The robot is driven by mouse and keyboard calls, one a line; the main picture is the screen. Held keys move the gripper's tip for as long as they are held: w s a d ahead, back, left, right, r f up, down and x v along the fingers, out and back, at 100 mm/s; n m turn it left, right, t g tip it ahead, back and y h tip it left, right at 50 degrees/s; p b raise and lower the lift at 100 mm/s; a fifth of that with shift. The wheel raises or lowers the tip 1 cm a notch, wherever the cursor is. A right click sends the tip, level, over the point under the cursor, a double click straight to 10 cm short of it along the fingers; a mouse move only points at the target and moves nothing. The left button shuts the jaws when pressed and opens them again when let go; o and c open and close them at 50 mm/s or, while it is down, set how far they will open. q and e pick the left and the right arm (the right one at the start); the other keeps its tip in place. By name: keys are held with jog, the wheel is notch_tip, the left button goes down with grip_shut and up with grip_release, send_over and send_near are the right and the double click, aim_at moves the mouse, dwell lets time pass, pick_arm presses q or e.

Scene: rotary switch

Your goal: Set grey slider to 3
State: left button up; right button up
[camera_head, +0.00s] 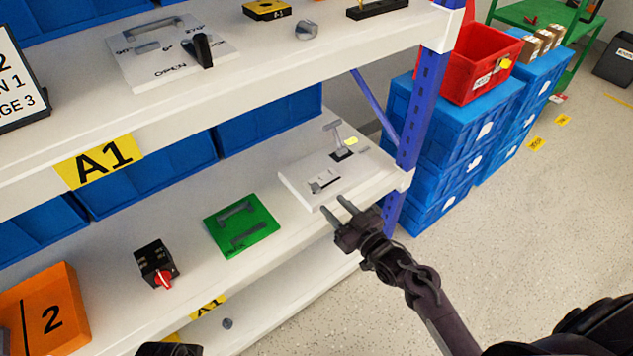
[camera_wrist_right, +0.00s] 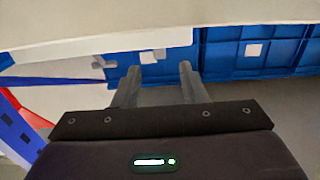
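A white board (camera_head: 296,188) lies on the lower shelf near its right end. A small grey slider-like piece (camera_head: 325,184) sits by a dark slot on it; numbers there are too small to read. A grey T-shaped lever (camera_head: 336,137) stands at the board's back. My right gripper (camera_head: 338,206) is open and empty, just in front of the board's front edge, apart from the slider piece. Its two separated fingers also show in the right wrist view (camera_wrist_right: 160,80), beneath a pale edge. A dark part at the bottom left may be my left gripper; its fingers are hidden.
A blue post (camera_head: 419,100) rises right of the white board.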

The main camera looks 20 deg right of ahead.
aim_at(320, 190)
jog(key=b+x, duration=0.1)
jog(key=x, duration=0.7)
jog(key=shift+w, duration=0.3)
grip_shut()
